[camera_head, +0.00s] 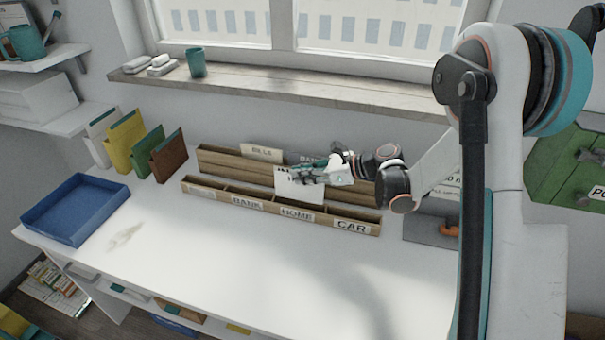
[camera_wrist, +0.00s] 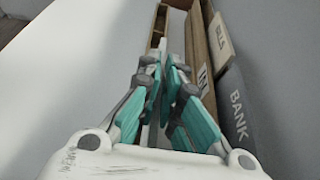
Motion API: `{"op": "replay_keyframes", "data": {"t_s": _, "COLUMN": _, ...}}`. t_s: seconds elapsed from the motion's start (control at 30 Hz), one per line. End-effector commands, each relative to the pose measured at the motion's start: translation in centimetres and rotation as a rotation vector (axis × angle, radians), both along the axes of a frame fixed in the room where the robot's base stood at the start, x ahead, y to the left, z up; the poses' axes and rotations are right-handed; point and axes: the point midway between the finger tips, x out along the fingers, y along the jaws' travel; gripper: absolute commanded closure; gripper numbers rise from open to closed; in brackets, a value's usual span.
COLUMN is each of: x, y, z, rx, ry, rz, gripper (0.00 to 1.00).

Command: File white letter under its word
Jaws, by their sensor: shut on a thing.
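A white letter (camera_head: 292,190) with dark marks on its top left stands upright at the wooden letter rack (camera_head: 227,208), above the HOME label (camera_head: 297,215). My gripper (camera_head: 306,174) is shut on its upper edge from the right. The letter's lower edge meets the top of the rack's front wall; I cannot tell how deep it sits. The rack's front labels include BANK (camera_head: 247,203) and CAR (camera_head: 351,227); the leftmost is too faint to read. In the wrist view, my gripper's teal fingers (camera_wrist: 165,72) close on a thin edge, mostly hidden.
A pale BILLS card (camera_head: 262,153) and a grey BANK card (camera_wrist: 239,110) stand in the back row. A blue tray (camera_head: 75,208) lies at the desk's left, near several coloured folders (camera_head: 125,143). The white desk in front of the rack is clear.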

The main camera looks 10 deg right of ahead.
Motion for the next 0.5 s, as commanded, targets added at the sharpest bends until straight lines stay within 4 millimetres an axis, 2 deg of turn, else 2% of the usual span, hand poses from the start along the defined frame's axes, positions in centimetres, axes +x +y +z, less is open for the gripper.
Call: {"op": "replay_keyframes", "data": {"t_s": 0.5, "x": 0.0, "y": 0.0, "z": -3.0, "rx": 0.0, "ry": 0.0, "rz": 0.0, "gripper": 1.0}}
